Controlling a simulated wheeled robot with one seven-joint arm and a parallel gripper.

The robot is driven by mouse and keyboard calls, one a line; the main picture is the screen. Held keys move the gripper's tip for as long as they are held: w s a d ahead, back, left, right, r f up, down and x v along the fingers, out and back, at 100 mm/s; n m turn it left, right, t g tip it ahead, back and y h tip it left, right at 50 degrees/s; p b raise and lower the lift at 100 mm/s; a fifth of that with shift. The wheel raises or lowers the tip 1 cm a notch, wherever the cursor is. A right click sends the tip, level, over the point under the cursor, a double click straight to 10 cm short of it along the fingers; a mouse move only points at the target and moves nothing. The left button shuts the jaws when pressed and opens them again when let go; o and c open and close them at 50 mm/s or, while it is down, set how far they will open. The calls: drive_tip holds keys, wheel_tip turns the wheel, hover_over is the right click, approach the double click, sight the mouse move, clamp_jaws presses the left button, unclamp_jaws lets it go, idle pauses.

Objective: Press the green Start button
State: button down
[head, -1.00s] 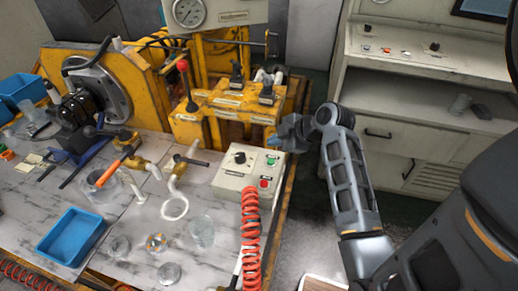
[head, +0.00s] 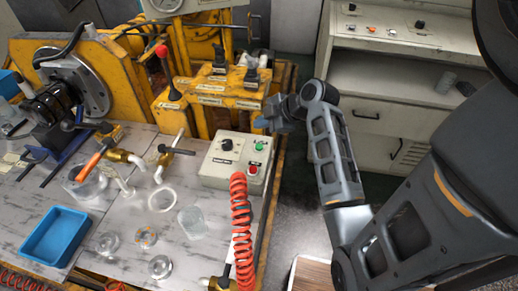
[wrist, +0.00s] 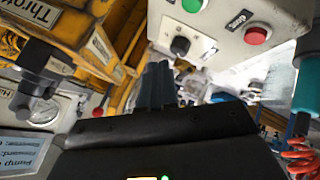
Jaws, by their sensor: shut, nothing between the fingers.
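The green Start button (head: 259,146) is on the top face of a pale control box (head: 213,168) at the table's right edge. The box also carries a red button (head: 253,169) and a black knob (head: 226,144). My gripper (head: 260,124) is shut and empty, just beyond the green button in the head view; I cannot tell its height there. In the wrist view, the green button (wrist: 193,4) is cut by the top edge. The red button (wrist: 257,33) and knob (wrist: 180,46) also show, above and right of my dark fingers (wrist: 158,84), which appear apart from the box.
A red coiled hose (head: 241,225) rises in front of the box. Yellow valve gear with black levers (head: 222,90) stands behind it, left of my gripper. A blue tray (head: 55,238) and glassware lie left. A pale cabinet (head: 390,75) stands back right, with open floor before it.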

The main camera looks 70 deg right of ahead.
sight(261, 148)
drive_tip(key=shift+f+b, duration=2.05)
drive_tip(key=shift+f, duration=1.1)
drive_tip(key=shift+f+b, duration=0.35)
drive_tip(key=shift+f, duration=0.05)
drive_tip(key=shift+f+b, duration=0.3)
drive_tip(key=shift+f, duration=0.1)
drive_tip(key=shift+r, duration=0.1)
drive_tip(key=shift+r+p, duration=0.65)
drive_tip(key=shift+r, duration=0.05)
drive_tip(key=shift+r+p, duration=2)
drive_tip(key=shift+r, duration=0.6)
